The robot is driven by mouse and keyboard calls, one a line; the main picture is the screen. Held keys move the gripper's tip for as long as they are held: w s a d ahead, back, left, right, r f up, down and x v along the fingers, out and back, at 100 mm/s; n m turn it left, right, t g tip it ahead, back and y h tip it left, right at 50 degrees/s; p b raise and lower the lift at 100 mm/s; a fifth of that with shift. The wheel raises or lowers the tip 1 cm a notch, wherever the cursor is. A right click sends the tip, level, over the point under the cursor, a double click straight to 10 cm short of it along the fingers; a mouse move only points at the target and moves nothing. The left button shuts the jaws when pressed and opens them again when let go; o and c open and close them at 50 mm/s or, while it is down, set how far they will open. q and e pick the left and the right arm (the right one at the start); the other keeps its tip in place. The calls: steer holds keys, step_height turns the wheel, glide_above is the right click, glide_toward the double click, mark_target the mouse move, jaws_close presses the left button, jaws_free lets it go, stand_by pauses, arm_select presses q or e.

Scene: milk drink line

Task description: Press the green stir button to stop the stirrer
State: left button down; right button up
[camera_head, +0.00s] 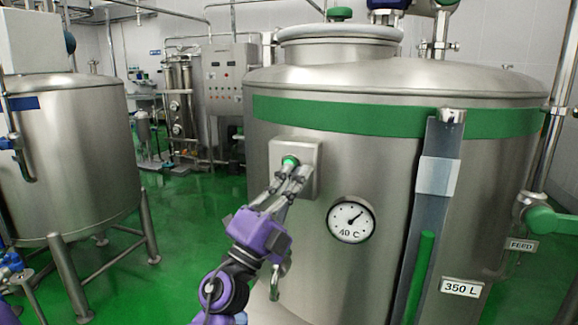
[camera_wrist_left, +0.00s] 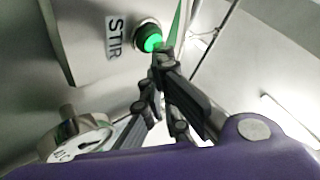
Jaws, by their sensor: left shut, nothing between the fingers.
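The green stir button (camera_head: 290,160) sits on a grey metal box (camera_head: 309,158) on the front of the large steel tank (camera_head: 370,160). In the left wrist view the button (camera_wrist_left: 152,40) looks bright green in a dark ring, beside a "STIR" label (camera_wrist_left: 115,37). My left gripper (camera_head: 293,174) is purple with grey fingers, shut and empty. Its fingertips are right at the button's lower edge and cover a little of it; the left wrist view also shows the fingertips (camera_wrist_left: 163,55) there. I cannot tell whether they touch the button. My right gripper is not in view.
A round dial (camera_head: 351,219) marked 40 C is right of and below the box. A level gauge with a green column (camera_head: 419,277) and a "350 L" label (camera_head: 461,288) are further right. A green-handled valve (camera_head: 550,220) is at the right edge. A smaller tank (camera_head: 75,150) stands left.

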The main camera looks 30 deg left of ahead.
arm_select(q)
steer(key=shift+w, duration=0.2)
steer(key=shift+s, duration=0.1)
steer(key=shift+s+d, duration=0.2)
steer(key=shift+s, duration=0.55)
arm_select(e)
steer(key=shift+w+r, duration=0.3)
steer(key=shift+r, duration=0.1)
arm_select(q)
steer(key=shift+s+h+p, duration=0.1)
steer(key=shift+h+p, duration=0.2)
steer(key=s, duration=0.2)
steer(key=s+d+p, duration=0.1)
steer(key=s, duration=0.2)
steer(key=shift+s+d, duration=0.2)
steer(key=shift+s, duration=0.15)
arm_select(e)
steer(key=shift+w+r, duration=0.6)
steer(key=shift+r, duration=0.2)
arm_select(q)
steer(key=shift+f, duration=0.1)
